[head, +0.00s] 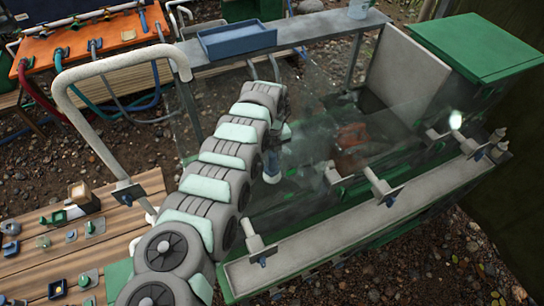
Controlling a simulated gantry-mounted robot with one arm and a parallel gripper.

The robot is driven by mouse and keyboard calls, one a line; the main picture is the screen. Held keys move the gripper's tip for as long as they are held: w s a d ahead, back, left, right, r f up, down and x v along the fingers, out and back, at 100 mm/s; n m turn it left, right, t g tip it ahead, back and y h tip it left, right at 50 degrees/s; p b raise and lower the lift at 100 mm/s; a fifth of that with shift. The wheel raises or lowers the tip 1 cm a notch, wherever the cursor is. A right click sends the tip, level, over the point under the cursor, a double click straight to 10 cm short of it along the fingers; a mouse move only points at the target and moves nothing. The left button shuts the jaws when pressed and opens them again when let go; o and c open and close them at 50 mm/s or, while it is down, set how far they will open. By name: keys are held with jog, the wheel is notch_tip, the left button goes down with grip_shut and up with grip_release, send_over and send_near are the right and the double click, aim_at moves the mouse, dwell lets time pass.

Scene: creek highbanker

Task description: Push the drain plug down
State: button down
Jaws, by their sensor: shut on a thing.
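My gripper (273,168) points down into the clear-walled green tub, beyond my arm, near the tub's left part. It is small and partly hidden by the arm links. It is shut on a small pale piece (272,179) at its tips, which may be the drain plug; its shape is too small to be sure. I cannot tell whether this piece touches the tub floor. No other drain plug can be made out. The green tub (300,222) holds murky water, with a reddish-brown patch (352,138) toward the right.
White pipe stubs with blue-handled valves (381,187) line the tub's front ledge (350,230). A white bent pipe (85,125) rises at left. A blue tray (237,40) sits on the rear rail. A green-lidded box (480,48) stands right. A wooden bench (25,265) holds small fittings.

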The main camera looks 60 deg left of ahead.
jog(key=shift+f, duration=0.15)
jog(key=shift+f+b, duration=1)
jog(key=shift+f, duration=0.35)
jog(key=c, duration=1.1)
grip_release()
jog(key=shift+r, duration=0.1)
jog(key=shift+r, duration=0.1)
notch_tip(320, 180, up, 10)
jog(key=p, duration=0.8)
